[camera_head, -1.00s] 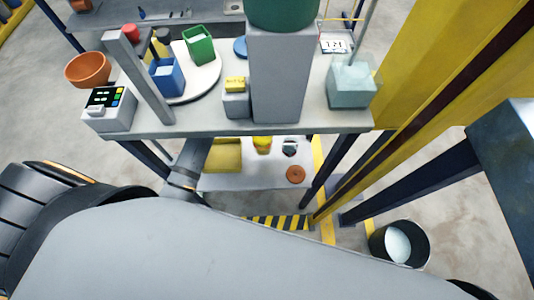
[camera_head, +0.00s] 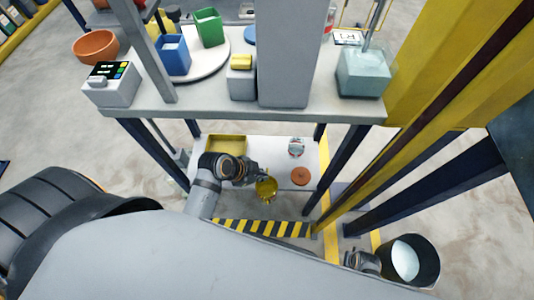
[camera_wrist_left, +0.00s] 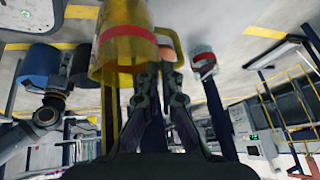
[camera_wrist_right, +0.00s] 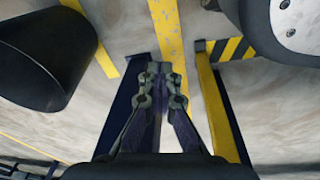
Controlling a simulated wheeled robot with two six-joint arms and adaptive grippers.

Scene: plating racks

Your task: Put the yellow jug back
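The yellow jug (camera_head: 266,188) hangs in front of the lower shelf (camera_head: 285,158) in the head view. In the left wrist view the see-through yellow jug (camera_wrist_left: 125,45) has a red band and a handle. My left gripper (camera_head: 254,177) appears shut on the jug's handle; its fingertips meet there in the left wrist view (camera_wrist_left: 161,68). The exact contact is partly hidden. My right gripper (camera_wrist_right: 160,68) looks shut and empty in its wrist view, above the floor. My right wrist shows beside the black bucket in the head view.
The lower shelf holds a yellow tray (camera_head: 226,142), a clear jar (camera_head: 296,147) and an orange disc (camera_head: 301,176). The upper table (camera_head: 210,108) overhangs it, with dark legs (camera_head: 341,158). A black bucket (camera_head: 412,258) stands at the right. A striped bar (camera_head: 262,227) lies in front.

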